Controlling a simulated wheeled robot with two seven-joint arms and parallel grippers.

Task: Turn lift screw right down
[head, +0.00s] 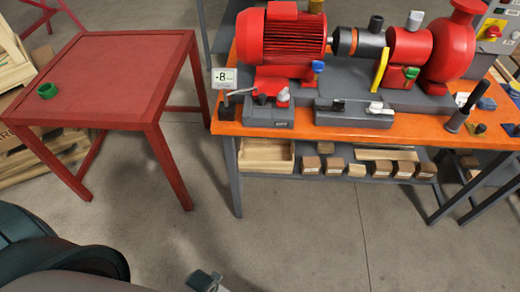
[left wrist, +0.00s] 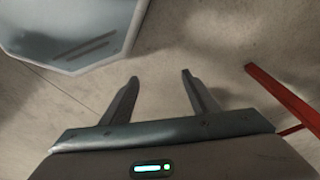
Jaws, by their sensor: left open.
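The pump skid stands on an orange bench, with a red motor (head: 281,38) at left and a red pump (head: 449,45) at right. I cannot tell which part is the right lift screw. My left gripper (left wrist: 160,78) is open and empty in the left wrist view, over bare floor. A grey piece (head: 205,281) at the head view's bottom edge may belong to it. My right gripper is not in view.
A small display (head: 223,79) reading -8 stands at the left end of the orange bench top (head: 308,133). A red table (head: 110,72) with a green ring (head: 47,91) stands at left. Wooden blocks lie on the shelf below the bench. The floor (head: 290,225) in front is clear.

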